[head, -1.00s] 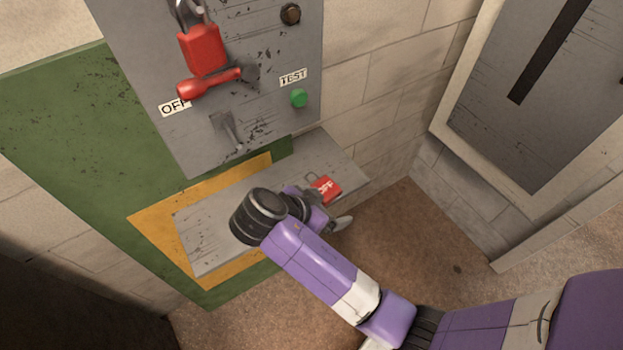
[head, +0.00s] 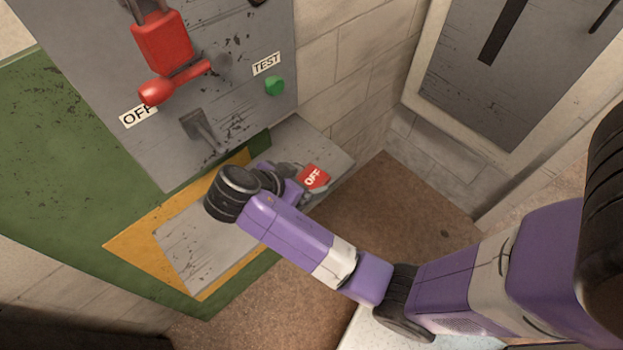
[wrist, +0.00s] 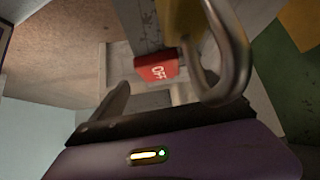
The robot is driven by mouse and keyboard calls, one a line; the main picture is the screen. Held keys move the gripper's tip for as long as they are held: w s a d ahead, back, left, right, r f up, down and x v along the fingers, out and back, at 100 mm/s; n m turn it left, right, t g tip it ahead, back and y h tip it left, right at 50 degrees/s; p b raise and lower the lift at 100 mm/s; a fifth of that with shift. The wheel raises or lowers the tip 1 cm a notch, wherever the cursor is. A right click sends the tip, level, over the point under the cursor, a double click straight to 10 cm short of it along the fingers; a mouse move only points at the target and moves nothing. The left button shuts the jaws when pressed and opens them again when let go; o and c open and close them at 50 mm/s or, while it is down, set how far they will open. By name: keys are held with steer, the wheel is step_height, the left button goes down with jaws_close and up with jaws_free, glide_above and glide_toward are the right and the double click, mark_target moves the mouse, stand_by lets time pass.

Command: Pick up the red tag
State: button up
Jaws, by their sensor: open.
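The red tag (head: 316,177) with white OFF lettering lies near the right end of the grey ledge below the panel. Its lower left edge is partly hidden by my gripper in the head view. In the wrist view the red tag (wrist: 154,68) shows above the middle, ahead of the gripper body. My gripper (head: 303,182) is open and empty, right at the tag. One grey finger shows left of the tag in the wrist view. A curved metal piece is large to its right; I cannot tell exactly what it is. Contact with the tag cannot be told.
The grey panel (head: 245,30) above the ledge (head: 205,240) carries a red padlock (head: 162,42), a red handle (head: 172,84), a grey lever (head: 201,130) and a green TEST button (head: 275,86). A block wall stands right of the ledge. Brown floor lies below.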

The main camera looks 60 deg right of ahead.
mark_target(315, 175)
steer(key=shift+x, duration=1.9)
steer(key=c, duration=1.6)
steer(key=shift+r, duration=0.1)
steer(key=shift+r, duration=0.45)
step_height(315, 175, up, 2)
steer(key=shift+r, duration=0.1)
steer(key=s+a+b, duration=0.1)
steer(key=s+a, duration=0.1)
steer(key=s, duration=0.6)
steer(key=s+a+b, duration=0.1)
steer(key=s+a, duration=0.2)
steer(key=s, duration=0.6)
steer(key=shift+s+b, duration=0.2)
steer(key=shift+b, duration=0.15)
